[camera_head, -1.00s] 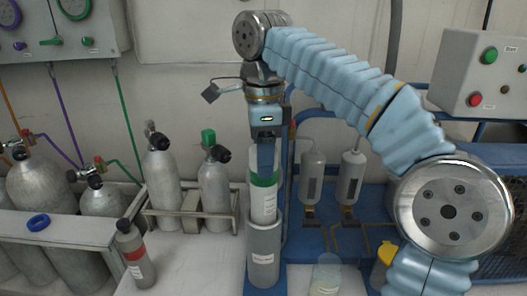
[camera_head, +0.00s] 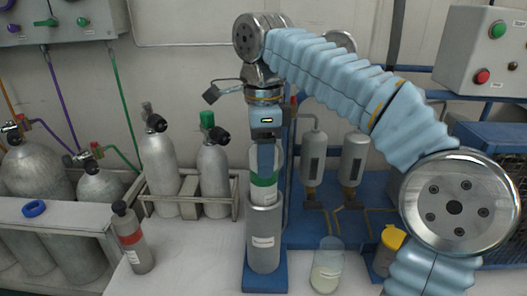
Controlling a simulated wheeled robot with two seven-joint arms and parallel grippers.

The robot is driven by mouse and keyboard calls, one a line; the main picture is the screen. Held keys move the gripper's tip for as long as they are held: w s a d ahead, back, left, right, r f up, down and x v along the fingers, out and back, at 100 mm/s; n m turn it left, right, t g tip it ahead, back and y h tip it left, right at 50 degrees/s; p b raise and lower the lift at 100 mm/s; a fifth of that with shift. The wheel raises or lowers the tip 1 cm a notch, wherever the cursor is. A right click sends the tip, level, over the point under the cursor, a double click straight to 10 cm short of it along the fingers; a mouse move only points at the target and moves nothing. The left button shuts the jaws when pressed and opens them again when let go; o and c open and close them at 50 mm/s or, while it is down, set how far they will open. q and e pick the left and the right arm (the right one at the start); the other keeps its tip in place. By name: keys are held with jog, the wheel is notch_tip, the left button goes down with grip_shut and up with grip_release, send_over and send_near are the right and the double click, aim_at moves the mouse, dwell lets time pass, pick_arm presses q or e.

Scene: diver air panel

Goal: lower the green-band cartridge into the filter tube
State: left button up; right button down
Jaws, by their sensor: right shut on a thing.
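The green-band cartridge (camera_head: 264,194) is white with a green ring and stands upright in the mouth of the filter tube (camera_head: 263,240). Its lower part is hidden inside the tube, and the green band shows a little above the rim. The grey metal filter tube stands on a blue base. My right gripper (camera_head: 265,160) points straight down and is shut on the upper part of the cartridge, above the band. My left gripper is out of view.
A red-banded cartridge (camera_head: 132,238) stands to the left. A glass beaker (camera_head: 327,266) and a yellow-capped jar (camera_head: 388,250) stand close on the right. Racked cylinders (camera_head: 214,180) stand behind left. Bench between red-banded cartridge and tube is clear.

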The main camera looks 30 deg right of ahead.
aim_at(263, 190)
jog(key=shift+f, duration=0.25)
jog(key=shift+f+b, duration=2.7)
jog(key=shift+f, duration=1.1)
jog(key=c, duration=0.7)
grip_release()
jog(key=o, duration=0.4)
jog(key=shift+a+f, duration=0.1)
jog(key=shift+f, duration=0.1)
jog(key=shift+o, duration=0.2)
notch_tip(263, 190, up, 14)
jog(key=p, duration=0.6)
jog(key=shift+r+p, duration=0.35)
jog(key=shift+r, duration=0.1)
